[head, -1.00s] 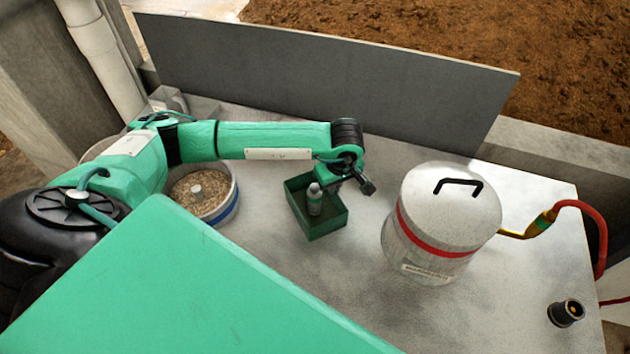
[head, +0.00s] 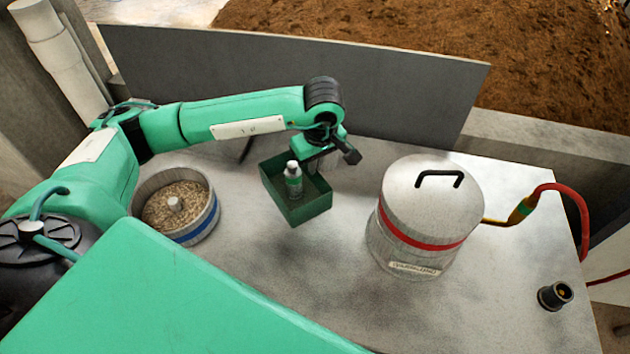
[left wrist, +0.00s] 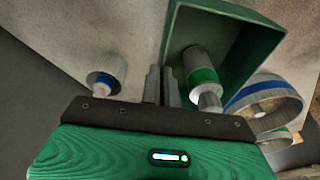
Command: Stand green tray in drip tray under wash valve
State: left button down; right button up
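The green tray (head: 308,209) is an open dark-green box with a small green-banded white bottle (head: 293,180) inside. In the head view it appears to hang slightly above the grey worktop, with a shadow below it. My left gripper (head: 318,163) is at the tray's far wall. In the left wrist view, its two fingers (left wrist: 162,87) are close together on either side of the tray's wall (left wrist: 178,35). The bottle also shows there, inside the tray (left wrist: 200,72). I cannot make out a drip tray or wash valve. My right gripper is out of view.
A round basin of grain (head: 160,229) stands left of the tray. A lidded pot with a red band (head: 418,240) stands right, with a red hose (head: 584,215) behind. A blue-banded bottle (left wrist: 107,72) is beyond the tray. A black fitting (head: 555,295) sits far right.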

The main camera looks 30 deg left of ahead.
pick_arm(q)
notch_tip(320, 180, up, 11)
jog(key=b, duration=0.2)
